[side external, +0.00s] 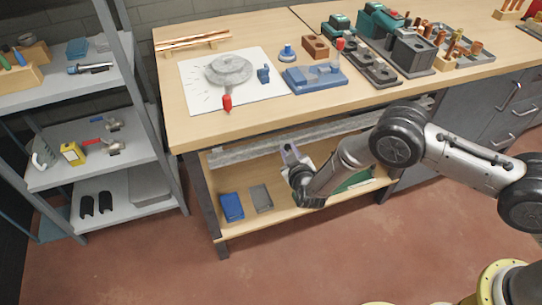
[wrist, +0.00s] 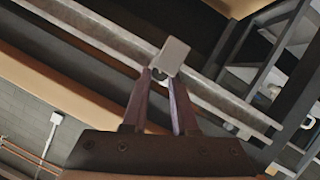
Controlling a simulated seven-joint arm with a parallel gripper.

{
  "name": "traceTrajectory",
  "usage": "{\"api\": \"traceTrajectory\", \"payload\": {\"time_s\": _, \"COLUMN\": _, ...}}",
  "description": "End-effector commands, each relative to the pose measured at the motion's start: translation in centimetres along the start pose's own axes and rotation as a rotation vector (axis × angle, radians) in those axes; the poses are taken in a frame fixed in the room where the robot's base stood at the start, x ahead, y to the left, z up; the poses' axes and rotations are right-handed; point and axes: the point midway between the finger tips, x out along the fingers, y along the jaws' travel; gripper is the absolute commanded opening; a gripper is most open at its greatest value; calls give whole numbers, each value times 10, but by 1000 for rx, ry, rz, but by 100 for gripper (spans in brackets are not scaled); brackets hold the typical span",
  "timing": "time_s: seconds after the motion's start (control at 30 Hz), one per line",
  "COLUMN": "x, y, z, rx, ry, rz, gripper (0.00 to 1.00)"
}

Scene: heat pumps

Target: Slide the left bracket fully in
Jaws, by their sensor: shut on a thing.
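A small pale grey block, which I take to be the left bracket (wrist: 173,55), sits at my fingertips in the wrist view. My gripper (wrist: 164,77) is shut on it, one finger on each side. The bracket lies against a long grey rail (wrist: 110,48) that runs diagonally across the wrist view. In the side view my gripper (side external: 289,150) is under the workbench's front edge, at the rail (side external: 245,153). The bracket is too small and covered to make out there. How far in it sits cannot be told.
The workbench top (side external: 185,127) overhangs the rail closely. A lower shelf (side external: 290,216) holds a blue box (side external: 231,207) and a grey box (side external: 261,198) below my gripper. A metal shelf rack (side external: 155,120) stands at the left. The floor in front is clear.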

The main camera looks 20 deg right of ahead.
Motion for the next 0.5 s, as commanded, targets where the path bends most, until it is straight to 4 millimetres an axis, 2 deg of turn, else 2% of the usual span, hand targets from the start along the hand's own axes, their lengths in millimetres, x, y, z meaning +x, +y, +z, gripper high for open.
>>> {"api": "traceTrajectory", "payload": {"time_s": 0.03, "x": 3, "y": 12, "z": 2, "rx": 5, "ry": 1, "rz": 5, "gripper": 0}}
{"api": "traceTrajectory", "payload": {"time_s": 0.13, "x": 5, "y": 23, "z": 7, "rx": 5, "ry": 2, "rz": 2, "gripper": 0}}
{"api": "traceTrajectory", "payload": {"time_s": 0.47, "x": 5, "y": 26, "z": 8, "rx": 6, "ry": 4, "rz": -1, "gripper": 0}}
{"api": "traceTrajectory", "payload": {"time_s": 0.5, "x": 5, "y": 26, "z": 8, "rx": 6, "ry": 4, "rz": -1, "gripper": 29}}
